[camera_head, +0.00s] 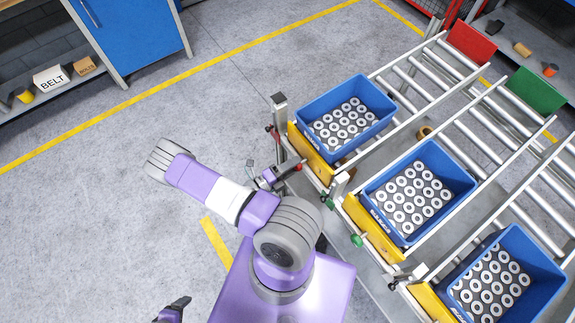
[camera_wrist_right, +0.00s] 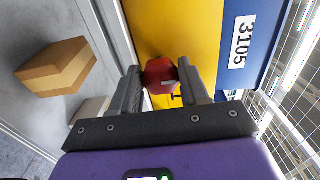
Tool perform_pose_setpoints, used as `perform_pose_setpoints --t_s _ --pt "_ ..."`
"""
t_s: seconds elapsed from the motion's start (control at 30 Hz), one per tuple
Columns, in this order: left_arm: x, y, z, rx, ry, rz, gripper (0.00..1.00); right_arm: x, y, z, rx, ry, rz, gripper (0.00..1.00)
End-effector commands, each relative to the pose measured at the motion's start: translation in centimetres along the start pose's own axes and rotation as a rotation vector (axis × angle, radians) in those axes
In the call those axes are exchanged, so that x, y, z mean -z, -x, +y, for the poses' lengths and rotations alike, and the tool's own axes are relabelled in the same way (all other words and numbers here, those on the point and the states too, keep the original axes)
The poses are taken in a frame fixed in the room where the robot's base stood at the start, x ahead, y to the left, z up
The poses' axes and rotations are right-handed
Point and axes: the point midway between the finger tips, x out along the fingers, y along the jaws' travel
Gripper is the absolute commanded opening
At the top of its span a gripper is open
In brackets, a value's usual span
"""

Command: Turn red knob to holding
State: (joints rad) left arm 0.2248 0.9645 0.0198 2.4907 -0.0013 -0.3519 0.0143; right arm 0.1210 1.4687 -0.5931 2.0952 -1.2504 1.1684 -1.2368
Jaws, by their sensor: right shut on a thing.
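The red knob (camera_wrist_right: 159,75) sits in front of a yellow panel (camera_wrist_right: 185,30) in the right wrist view, between the two dark fingers. My right gripper (camera_wrist_right: 160,84) is shut on it, with one finger on each side. In the head view the right gripper (camera_head: 278,177) is at the near end of the leftmost roller lane, and the red knob (camera_head: 298,166) shows small beside it. My left gripper (camera_head: 178,306) shows only in part at the bottom edge, and its opening cannot be made out.
Blue crates of ringed metal parts (camera_head: 301,107) stand on sloping roller lanes (camera_head: 418,83) behind yellow panels. A green knob (camera_head: 357,240) is on the neighbouring lane. A cardboard-coloured block (camera_wrist_right: 57,67) shows left in the wrist view. The grey floor (camera_head: 120,190) at left is clear.

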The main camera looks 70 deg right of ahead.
Motion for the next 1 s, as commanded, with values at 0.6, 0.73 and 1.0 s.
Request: perform_pose_setpoints --t_s 0.6,0.73,1.0 --pt "0.0 0.0 0.0 0.000 0.000 0.000 0.77 0.0 0.0 0.0 0.000 0.005 0.000 0.70" --pt "0.0 0.0 0.0 0.000 0.000 0.000 0.77 0.0 0.1 0.0 0.000 0.004 -0.001 0.70" --pt "0.0 0.1 0.0 0.000 0.000 0.000 0.77 -0.1 3.1 0.0 -0.003 0.002 -0.004 0.70"
